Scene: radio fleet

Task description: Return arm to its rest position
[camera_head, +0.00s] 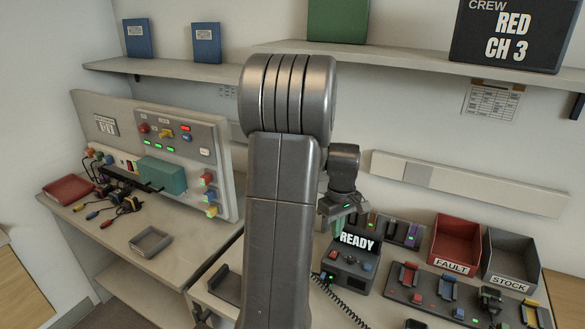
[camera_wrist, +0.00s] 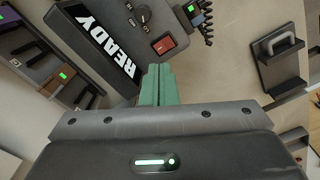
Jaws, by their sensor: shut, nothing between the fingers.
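My arm (camera_head: 280,210) rises through the middle of the head view and covers part of the bench. My gripper (camera_head: 327,210) shows just right of the arm, above the radio bench and near the box marked READY (camera_head: 345,275). In the wrist view its two green fingers (camera_wrist: 157,84) are together with nothing between them. The READY box also shows in the wrist view (camera_wrist: 60,42), left of and beyond the fingers. I cannot tell the exact gap between fingers and box.
A red FAULT bin (camera_head: 455,240) and a grey STOCK bin (camera_head: 513,258) stand at the right. A rack (camera_head: 400,292) with several devices lies before them. A coiled cord (camera_head: 340,302) hangs by the READY box. A left bench holds a control panel (camera_head: 180,160) and a grey tray (camera_head: 150,242).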

